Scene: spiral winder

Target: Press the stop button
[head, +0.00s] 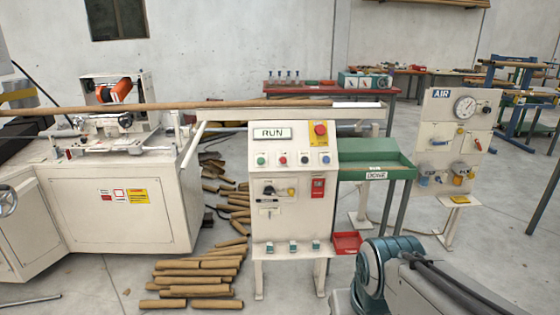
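A white control panel (292,228) stands on legs at the middle of the head view. Its display (272,133) reads RUN. A larger red mushroom button (320,129) sits on a yellow plate at the panel's upper right. The button labels are too small to read. My arm shows at the lower right, in front of the panel; my gripper is out of view.
A winding machine (115,205) stands left, with a long brown tube (200,104) running behind the panel's top. Brown tubes (195,280) lie on the floor. A green table (385,158), a red tray (347,243) and an AIR panel (452,130) stand right.

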